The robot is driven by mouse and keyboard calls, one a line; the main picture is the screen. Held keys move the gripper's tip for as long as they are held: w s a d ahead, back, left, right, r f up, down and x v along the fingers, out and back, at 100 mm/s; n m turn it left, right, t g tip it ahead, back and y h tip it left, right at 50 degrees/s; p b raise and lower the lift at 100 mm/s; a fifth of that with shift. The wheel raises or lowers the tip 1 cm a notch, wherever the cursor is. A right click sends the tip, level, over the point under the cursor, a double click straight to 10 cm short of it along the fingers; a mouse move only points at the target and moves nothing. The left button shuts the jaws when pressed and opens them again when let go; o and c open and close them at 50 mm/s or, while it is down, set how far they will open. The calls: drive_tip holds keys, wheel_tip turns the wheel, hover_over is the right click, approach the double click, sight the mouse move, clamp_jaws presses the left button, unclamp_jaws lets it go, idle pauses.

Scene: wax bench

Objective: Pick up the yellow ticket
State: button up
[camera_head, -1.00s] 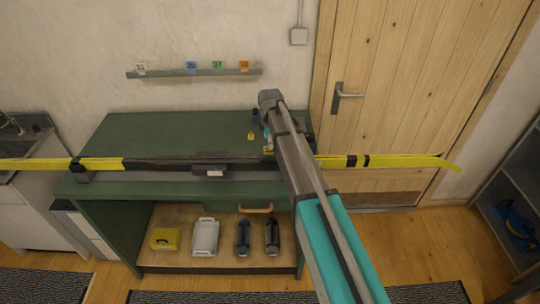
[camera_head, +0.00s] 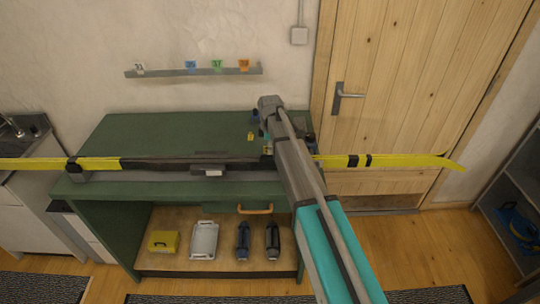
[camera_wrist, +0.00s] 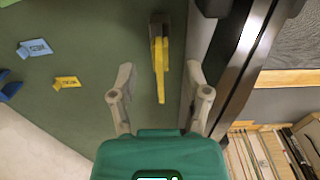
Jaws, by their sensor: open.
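The yellow ticket (camera_wrist: 67,82) is a small folded card with a dark mark. It rests on the green bench top, left of my gripper in the wrist view. In the head view a small yellow card that appears to be the same ticket (camera_head: 250,136) is just left of my arm. My gripper (camera_wrist: 158,78) is open, its two fingers spread, with nothing held. A yellow-and-brown tool (camera_wrist: 161,62) shows in the gap between the fingers, and I cannot tell its height below them. In the head view my arm hides the fingers.
A blue ticket (camera_wrist: 37,46) lies beyond the yellow one. A long ski (camera_head: 400,160) on supports crosses the front of the green bench (camera_head: 150,130), close to my right finger in the wrist view. A wall rail (camera_head: 195,73) holds several coloured tickets.

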drive_tip(key=shift+f+b, duration=0.9)
drive_tip(key=shift+f, duration=0.35)
drive_tip(key=c, duration=0.8)
